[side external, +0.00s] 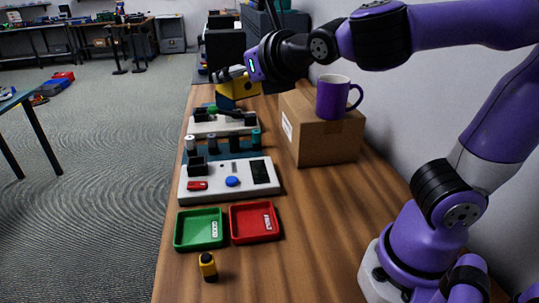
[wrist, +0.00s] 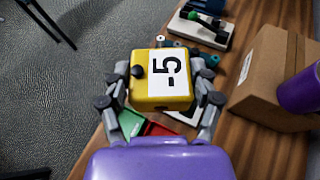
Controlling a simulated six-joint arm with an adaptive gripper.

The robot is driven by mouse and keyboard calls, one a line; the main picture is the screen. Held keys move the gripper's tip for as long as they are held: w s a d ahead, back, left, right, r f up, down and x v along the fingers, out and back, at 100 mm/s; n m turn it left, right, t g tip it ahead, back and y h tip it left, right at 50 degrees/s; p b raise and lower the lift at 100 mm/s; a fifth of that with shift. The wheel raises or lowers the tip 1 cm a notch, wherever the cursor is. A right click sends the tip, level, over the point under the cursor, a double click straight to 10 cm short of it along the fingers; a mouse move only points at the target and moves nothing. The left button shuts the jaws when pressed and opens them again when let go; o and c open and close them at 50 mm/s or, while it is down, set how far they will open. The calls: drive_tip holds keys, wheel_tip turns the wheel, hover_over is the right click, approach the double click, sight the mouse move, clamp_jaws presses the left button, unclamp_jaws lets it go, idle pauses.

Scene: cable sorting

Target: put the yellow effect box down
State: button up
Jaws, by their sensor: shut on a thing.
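The yellow effect box (side external: 240,88) is held in the air above the far part of the wooden table in the side view. The box's underside is hidden in the wrist view.
A cardboard box (side external: 320,145) with a purple mug (side external: 333,98) on top stands at right. White boards (side external: 223,122) (side external: 213,194) with parts lie along the table. Green (side external: 199,243) and red trays (side external: 268,237) and a small yellow-black item (side external: 208,266) are nearer. Bare wood (side external: 300,215) lies right of the trays.

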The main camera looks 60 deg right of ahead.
drive_tip(key=shift+f, duration=0.1)
idle(0.3)
drive_tip(key=f, duration=0.1)
drive_tip(key=d+f+m+h, duration=0.1)
drive_tip(key=f, duration=0.1)
drive_tip(key=d+f+m+g+h, duration=0.1)
drive_tip(key=shift+w+f, duration=0.1)
drive_tip(key=shift+f, duration=0.3)
drive_tip(key=m+g+h, duration=0.8)
drive_tip(key=m+g, duration=0.3)
drive_tip(key=m, duration=0.1)
hover_over(305, 196)
wheel_tip(305, 196, down, 13)
drive_tip(key=shift+m+g, duration=0.3)
drive_tip(key=shift+g, duration=0.1)
wheel_tip(305, 196, down, 8)
drive_tip(key=shift+f, duration=0.15)
drive_tip(key=shift+f, duration=0.1)
drive_tip(key=o, duration=1.2)
drive_tip(key=shift+o, duration=0.2)
